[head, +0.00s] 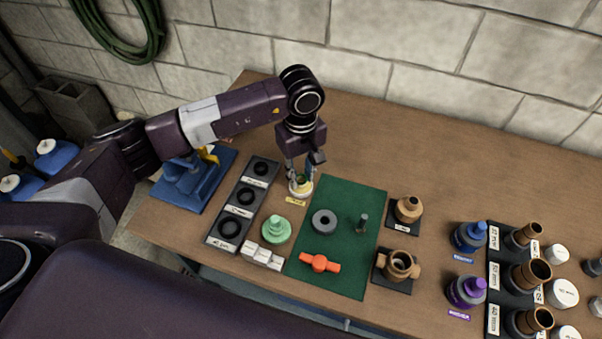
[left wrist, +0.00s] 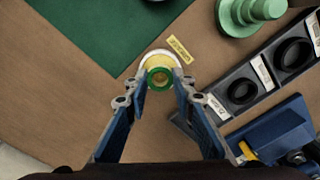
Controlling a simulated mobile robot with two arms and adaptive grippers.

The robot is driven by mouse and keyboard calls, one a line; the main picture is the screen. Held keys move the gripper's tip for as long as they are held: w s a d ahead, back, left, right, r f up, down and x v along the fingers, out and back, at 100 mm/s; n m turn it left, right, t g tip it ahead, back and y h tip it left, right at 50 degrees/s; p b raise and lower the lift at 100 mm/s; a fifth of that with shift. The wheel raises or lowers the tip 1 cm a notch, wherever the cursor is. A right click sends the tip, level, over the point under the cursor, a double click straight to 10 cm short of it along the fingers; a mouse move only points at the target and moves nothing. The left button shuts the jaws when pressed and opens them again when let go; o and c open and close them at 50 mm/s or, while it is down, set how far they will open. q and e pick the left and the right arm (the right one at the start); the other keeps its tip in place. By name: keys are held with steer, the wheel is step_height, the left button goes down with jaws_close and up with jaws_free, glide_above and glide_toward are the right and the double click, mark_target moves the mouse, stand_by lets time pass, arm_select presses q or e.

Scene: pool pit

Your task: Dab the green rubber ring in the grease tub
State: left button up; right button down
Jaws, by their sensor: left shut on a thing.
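The grease tub (head: 300,191) is a small white pot with yellow grease, standing left of the green mat, with a yellow label beside it. My left gripper (head: 302,168) points down right over the tub. In the left wrist view its fingertips (left wrist: 160,84) are shut on the green rubber ring (left wrist: 160,70). The ring sits over the yellow grease, inside the outline of the white tub rim (left wrist: 147,54). I cannot tell whether the ring touches the grease. In the head view the ring is hardly visible between the fingers. My right gripper is not in view.
A tray of black rings (head: 243,205) and a pale green stepped part (head: 276,229) stand left of the green mat (head: 338,279). The mat holds a grey ring, a grey-green pin and an orange handle. Brass fittings (head: 408,209) stand right of it. The table behind is clear.

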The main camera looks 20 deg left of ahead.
arm_select(q)
steer(key=shift+r+p, duration=0.4)
steer(key=shift+r, duration=0.45)
step_height(320, 180, up, 5)
steer(key=shift+r+p, duration=0.15)
steer(key=shift+p, duration=0.7)
